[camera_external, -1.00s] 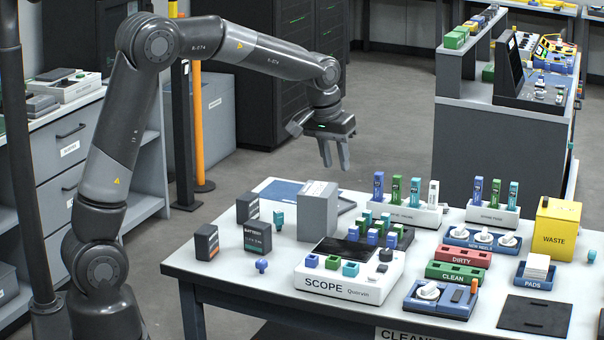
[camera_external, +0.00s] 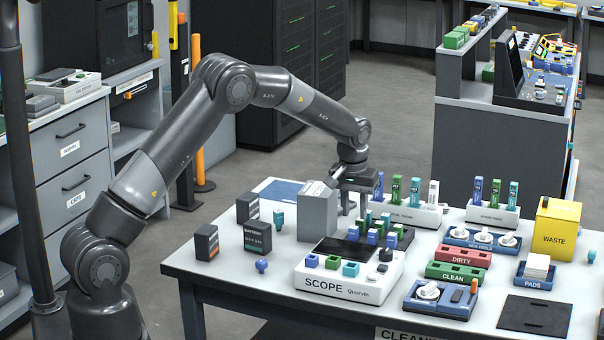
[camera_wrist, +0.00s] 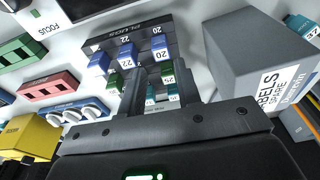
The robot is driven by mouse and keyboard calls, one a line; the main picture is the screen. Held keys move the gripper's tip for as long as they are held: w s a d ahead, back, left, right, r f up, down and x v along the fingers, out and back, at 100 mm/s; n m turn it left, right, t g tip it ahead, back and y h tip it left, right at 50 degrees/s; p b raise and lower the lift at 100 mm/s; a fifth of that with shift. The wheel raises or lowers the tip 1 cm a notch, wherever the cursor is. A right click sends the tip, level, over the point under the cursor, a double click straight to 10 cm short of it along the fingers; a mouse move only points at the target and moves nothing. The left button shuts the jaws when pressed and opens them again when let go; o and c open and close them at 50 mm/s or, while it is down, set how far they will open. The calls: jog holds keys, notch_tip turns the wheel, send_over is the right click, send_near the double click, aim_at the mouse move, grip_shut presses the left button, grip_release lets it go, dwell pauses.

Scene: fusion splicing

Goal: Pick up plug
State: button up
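Several plugs stand in a dark rack marked PLUGS (camera_wrist: 128,36), in blue, green and teal pairs. In the wrist view I see blue plugs (camera_wrist: 127,53) marked 22 and 20, with green plugs (camera_wrist: 167,73) and teal plugs (camera_wrist: 173,93) nearer my gripper. The same group shows behind the scope in the external view, with a blue plug (camera_external: 391,239) at its front. My gripper (camera_wrist: 158,68) is open, its two fingers apart and pointing at the rack. In the external view my gripper (camera_external: 355,207) is at the rack's back left. Its fingers partly hide the plugs; contact cannot be told.
A tall grey box (camera_external: 317,216) stands close beside my gripper and also fills the wrist view's right (camera_wrist: 250,60). The white scope (camera_external: 348,284) is in front of the rack. A loose blue piece (camera_external: 261,265) and battery blocks (camera_external: 257,238) lie left. A white holder (camera_external: 410,215) stands behind right.

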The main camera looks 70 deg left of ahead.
aim_at(354, 227)
jog(key=f, duration=0.6)
jog(key=shift+w+a+f, duration=0.1)
jog(key=shift+w+a, duration=0.05)
jog(key=shift+a, duration=0.2)
grip_shut()
